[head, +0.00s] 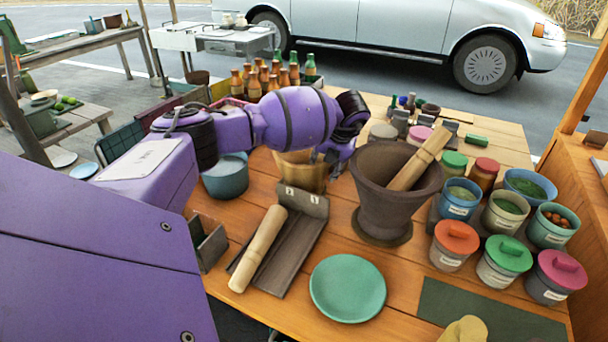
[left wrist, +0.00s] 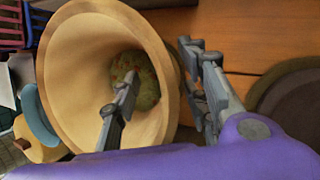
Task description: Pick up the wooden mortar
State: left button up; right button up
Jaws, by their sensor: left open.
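The wooden mortar (head: 299,178) stands on the table behind my left arm, which hides part of it in the head view. In the left wrist view, the wooden mortar (left wrist: 75,75) shows its wide pale mouth, with a greenish paste inside. My left gripper (left wrist: 160,68) is open across the mortar's rim. One finger is over the inside of the mouth and the other is outside the wall; I cannot tell whether either touches. In the head view, the left gripper (head: 329,166) is partly hidden beside the mortar. My right gripper is not in view.
A dark clay mortar (head: 372,205) with a wooden pestle (head: 418,160) stands close to the right. A blue-grey pot (head: 226,180) is on the left. In front are another pestle (head: 258,247) on a dark tray and a green plate (head: 347,288). Lidded jars crowd the right.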

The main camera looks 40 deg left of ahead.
pick_arm(q)
jog(key=shift+w+a+f, duration=0.1)
jog(key=shift+a+f, duration=0.05)
jog(key=shift+f, duration=0.2)
jog(key=shift+c, duration=0.3)
grip_shut()
jog(key=shift+r, duration=0.1)
jog(key=shift+a+r, duration=0.1)
jog(key=shift+a, duration=0.05)
